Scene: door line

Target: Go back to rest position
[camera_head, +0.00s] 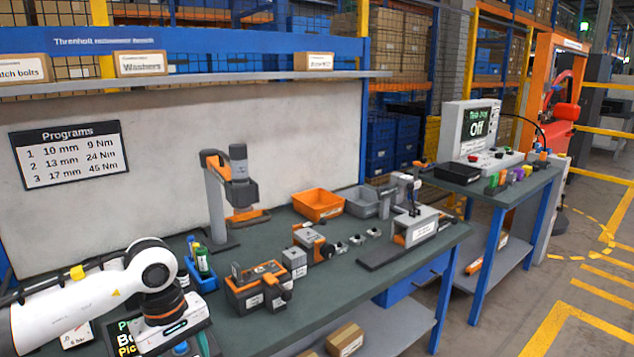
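My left arm reaches in from the left, low over the near end of the bench (330,290). Its wrist bends downward, and the block at its end, which looks like my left gripper (172,330), hangs over a dark display (122,334). Its fingertips are hidden, so I cannot see whether it is open or holds anything. The display's lettering is partly covered by the arm. My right arm and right gripper are not in view.
Close by stand a blue holder with bottles (203,270) and an orange-grey fixture (258,287). Behind are a grey stand (218,200) and an orange bin (318,204). Floor at right is open.

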